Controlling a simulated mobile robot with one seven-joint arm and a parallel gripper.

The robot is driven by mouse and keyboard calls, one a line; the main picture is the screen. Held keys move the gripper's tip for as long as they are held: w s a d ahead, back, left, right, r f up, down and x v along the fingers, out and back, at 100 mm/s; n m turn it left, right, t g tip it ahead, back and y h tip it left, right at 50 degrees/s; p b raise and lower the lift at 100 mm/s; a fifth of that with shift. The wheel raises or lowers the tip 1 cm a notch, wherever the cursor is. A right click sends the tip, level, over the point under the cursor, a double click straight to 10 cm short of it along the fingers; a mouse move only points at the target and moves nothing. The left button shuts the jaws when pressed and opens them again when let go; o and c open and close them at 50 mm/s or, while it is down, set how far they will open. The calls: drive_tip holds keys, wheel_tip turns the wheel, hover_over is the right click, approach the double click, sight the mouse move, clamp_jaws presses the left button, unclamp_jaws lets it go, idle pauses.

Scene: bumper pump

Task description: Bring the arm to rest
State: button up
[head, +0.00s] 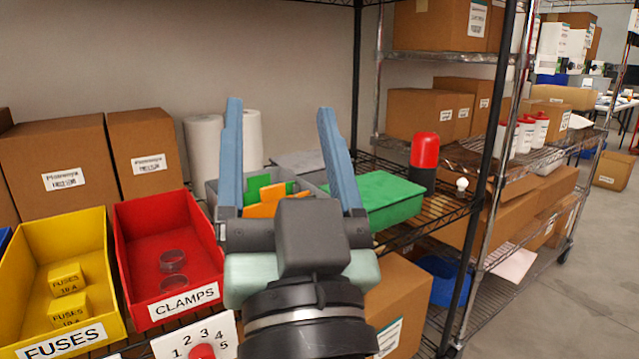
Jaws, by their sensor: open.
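My gripper (282,155) is in the middle of the head view, with its two blue fingers pointing up and spread wide apart. It is open, with nothing held between the fingers. My wrist below it hides part of the shelf. Behind the fingers is a grey bin (212,190) with green and orange cards (262,207) in it. A green-topped box (378,196) is just right of the right finger.
A red bin (140,222) labelled CLAMPS holds clear rings, beside a yellow bin (35,265) labelled FUSES. A numbered panel (215,335) with a red knob is in front. A red-capped dark cylinder (425,150) stands right, near a black rack post (487,160).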

drive_tip(key=s+d+r+t+h+p, duration=0.3)
drive_tip(key=s+r+h, duration=0.15)
drive_tip(key=r, duration=0.65)
wheel_tip(320, 180, up, 32)
drive_tip(key=p, duration=3.1)
drive_tip(key=shift+s+a, duration=0.2)
drive_tip(key=shift+s, duration=0.15)
